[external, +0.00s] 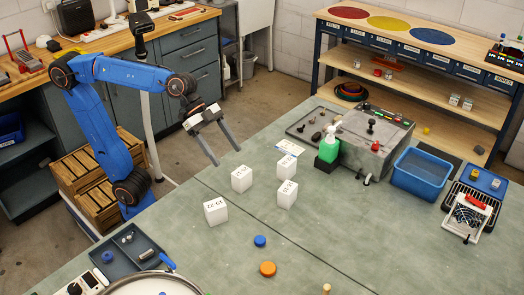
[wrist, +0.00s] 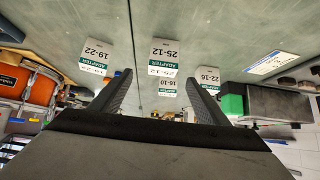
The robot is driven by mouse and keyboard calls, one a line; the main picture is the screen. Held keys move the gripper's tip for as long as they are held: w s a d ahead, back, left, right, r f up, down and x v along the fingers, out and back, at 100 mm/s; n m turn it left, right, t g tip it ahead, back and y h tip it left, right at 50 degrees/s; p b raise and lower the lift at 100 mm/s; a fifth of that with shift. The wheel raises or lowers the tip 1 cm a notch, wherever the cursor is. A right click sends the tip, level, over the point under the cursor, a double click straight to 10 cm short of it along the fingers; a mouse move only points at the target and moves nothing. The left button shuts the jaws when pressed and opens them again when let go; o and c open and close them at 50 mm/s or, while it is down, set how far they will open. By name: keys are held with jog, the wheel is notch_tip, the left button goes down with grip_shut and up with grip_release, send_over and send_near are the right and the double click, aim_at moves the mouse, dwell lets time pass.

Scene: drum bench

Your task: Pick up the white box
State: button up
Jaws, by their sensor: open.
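Several white boxes with printed number labels stand apart on the green-grey bench (external: 330,235). In the external view, one white box (external: 241,179) is nearest my gripper (external: 227,157), another (external: 216,211) is nearer the camera, and two more, a far one (external: 287,166) and a nearer one (external: 287,195), are to the right. The wrist view shows white boxes marked 19-22 (wrist: 97,55), 25-12 (wrist: 165,50), 16-10 (wrist: 163,88) and 22-16 (wrist: 208,75). My gripper is open, empty and above the bench, pointing down to the right. I cannot tell which box the task means.
A blue bin (external: 421,174) is at the right. A blue cap (external: 260,241) and an orange disc (external: 267,269) lie in front. Bare bench surrounds the boxes.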

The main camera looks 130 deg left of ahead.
aim_at(240, 170)
jog(key=x, duration=0.4)
jog(key=shift+w+f, duration=0.2)
jog(key=shift+w, duration=0.05)
jog(key=shift+a+x, duration=0.15)
jog(key=shift+x, duration=1.15)
jog(key=shift+a+x, duration=0.2)
jog(key=shift+x, duration=1.1)
jog(key=shift+r, duration=0.1)
jog(key=shift+c, duration=0.4)
jog(key=c, duration=1.1)
jog(key=shift+r, duration=0.15)
